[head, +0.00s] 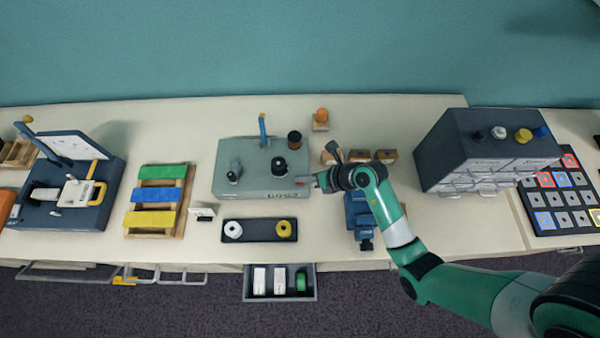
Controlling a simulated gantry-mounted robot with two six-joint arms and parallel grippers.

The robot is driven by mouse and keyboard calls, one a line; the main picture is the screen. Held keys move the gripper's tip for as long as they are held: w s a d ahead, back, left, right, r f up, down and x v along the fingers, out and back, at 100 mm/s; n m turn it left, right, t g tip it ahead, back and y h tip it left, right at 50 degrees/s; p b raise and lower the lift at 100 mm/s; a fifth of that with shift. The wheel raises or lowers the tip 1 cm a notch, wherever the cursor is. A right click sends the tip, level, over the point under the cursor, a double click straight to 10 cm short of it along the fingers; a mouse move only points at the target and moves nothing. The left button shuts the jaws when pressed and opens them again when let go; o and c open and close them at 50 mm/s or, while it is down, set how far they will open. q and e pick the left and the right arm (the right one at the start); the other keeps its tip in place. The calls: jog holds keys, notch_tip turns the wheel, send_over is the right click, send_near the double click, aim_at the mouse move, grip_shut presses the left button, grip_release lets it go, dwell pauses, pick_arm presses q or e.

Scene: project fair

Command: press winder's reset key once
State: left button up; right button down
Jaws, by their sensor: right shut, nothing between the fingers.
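The winder looks to be the grey-green machine (226,158) standing mid-table, with black knobs, a dark spool and a blue upright lever on top. Dark lettering runs along its front face. My right gripper (314,181) is shut and empty at the winder's front right corner, its tip pointing left. A small reddish spot shows right at the fingertips; I cannot tell whether it is the reset key or whether the tip touches it. My left gripper is not in view.
A dark tray (258,230) with a white and a yellow spool lies in front of the winder. A blue device (360,220) stands below my right wrist. Small wooden blocks (385,156) sit behind the wrist. A dark drawer cabinet (440,150) stands to the right. An open drawer (314,290) juts from the front edge.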

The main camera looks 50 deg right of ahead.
jog(key=shift+f, duration=0.5)
dwell(0.7)
jog(key=shift+r, duration=0.1)
jog(key=shift+r+p, duration=0.85)
jog(key=shift+p, duration=0.4)
notch_tip(320, 180, up, 5)
jog(key=p, duration=0.6)
